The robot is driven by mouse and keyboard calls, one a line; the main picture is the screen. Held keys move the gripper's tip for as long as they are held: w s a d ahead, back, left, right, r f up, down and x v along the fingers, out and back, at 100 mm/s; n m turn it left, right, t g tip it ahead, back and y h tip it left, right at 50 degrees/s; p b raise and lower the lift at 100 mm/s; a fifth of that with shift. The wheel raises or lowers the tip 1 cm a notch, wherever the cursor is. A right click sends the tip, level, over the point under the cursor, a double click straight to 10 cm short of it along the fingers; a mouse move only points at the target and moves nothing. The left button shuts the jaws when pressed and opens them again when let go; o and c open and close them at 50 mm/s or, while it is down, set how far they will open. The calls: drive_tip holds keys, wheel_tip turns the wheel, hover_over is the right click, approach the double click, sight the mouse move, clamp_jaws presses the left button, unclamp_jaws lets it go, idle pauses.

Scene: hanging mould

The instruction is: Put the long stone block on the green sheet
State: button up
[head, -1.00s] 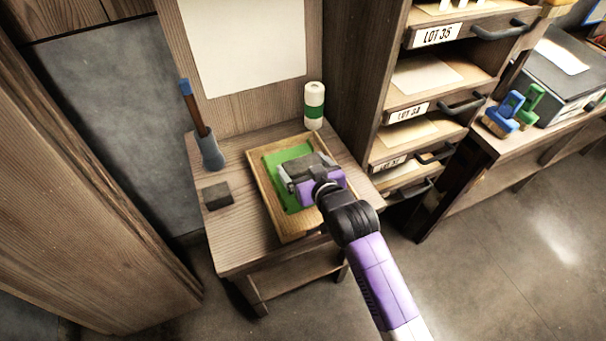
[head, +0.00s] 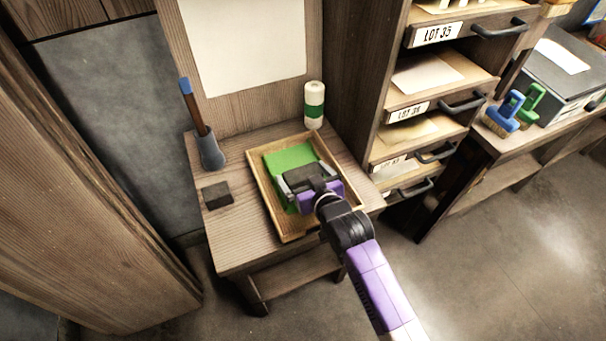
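The long stone block (head: 306,171) is dark grey and lies between the fingers of my gripper (head: 311,181), which looks shut on it. My purple and black wrist hides the near side of the block. The block is low inside a shallow wooden tray (head: 262,201), over the green sheet (head: 287,160). Bare green shows beyond the block and to its left. I cannot tell whether its underside touches the sheet.
A short dark block (head: 217,195) lies on the wooden table (head: 236,245) left of the tray. A holder with a blue-tipped handle (head: 207,150) and a white-green bottle (head: 314,105) stand behind. A drawer cabinet (head: 380,110) rises at the right.

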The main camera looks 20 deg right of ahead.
drive_tip(key=shift+r, duration=0.1)
drive_tip(key=shift+r, duration=0.15)
drive_tip(key=v, duration=1.2)
drive_tip(key=s, duration=1.7)
drive_tip(key=s+r, duration=0.4)
drive_tip(key=s, duration=0.3)
drive_tip(key=s+r+t, duration=0.1)
drive_tip(key=s+r, duration=0.3)
drive_tip(key=s, duration=0.3)
drive_tip(key=shift+s+a, duration=0.15)
drive_tip(key=shift+s, duration=0.1)
